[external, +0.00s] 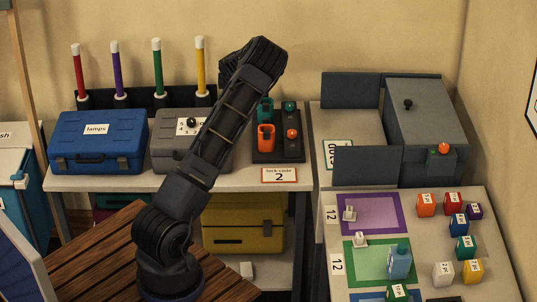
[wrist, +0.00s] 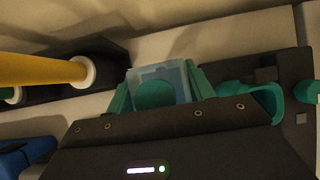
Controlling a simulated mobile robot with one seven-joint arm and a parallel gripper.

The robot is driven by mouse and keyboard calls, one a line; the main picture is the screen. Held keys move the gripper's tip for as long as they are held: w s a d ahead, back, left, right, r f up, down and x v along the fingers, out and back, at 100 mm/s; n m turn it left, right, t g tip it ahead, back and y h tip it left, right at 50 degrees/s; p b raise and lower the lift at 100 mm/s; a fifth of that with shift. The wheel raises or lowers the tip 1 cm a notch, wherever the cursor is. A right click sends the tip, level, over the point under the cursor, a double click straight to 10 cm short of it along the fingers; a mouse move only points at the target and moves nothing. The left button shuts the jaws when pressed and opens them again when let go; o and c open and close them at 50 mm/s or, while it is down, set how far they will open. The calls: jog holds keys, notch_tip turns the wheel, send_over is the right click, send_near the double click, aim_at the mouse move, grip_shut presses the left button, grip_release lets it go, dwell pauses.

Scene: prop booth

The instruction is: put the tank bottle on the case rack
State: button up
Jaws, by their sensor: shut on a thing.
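My gripper (wrist: 160,72) is shut on a pale blue, see-through bottle with a round green part, the tank bottle (wrist: 172,84), between teal fingers in the wrist view. In the external view my arm hides both the gripper and the held bottle. The stand bearing cases, which fits the case rack (external: 305,190), has a blue case (external: 98,152) and a grey case (external: 166,158) on top. A yellow case (external: 243,228) is on its lower shelf. Whether the bottle touches anything below cannot be told.
A black holder has red, purple, green and yellow tubes (external: 200,65) along the wall. A black panel with an orange cup (external: 265,138), a teal cup (wrist: 266,96) and knobs stands right of the grey case. A similar blue bottle (external: 399,265) stands on the green mat (external: 360,272).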

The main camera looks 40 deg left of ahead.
jog(key=shift+f, duration=2.15)
jog(key=shift+f, duration=0.1)
jog(key=o, duration=1.1)
jog(key=shift+s+d+r, duration=0.1)
jog(key=shift+d+r, duration=0.05)
jog(key=shift+r, duration=0.3)
jog(key=v, duration=1.1)
jog(key=shift+s+d, duration=0.1)
jog(key=shift+s, duration=0.05)
jog(key=shift+r, duration=0.1)
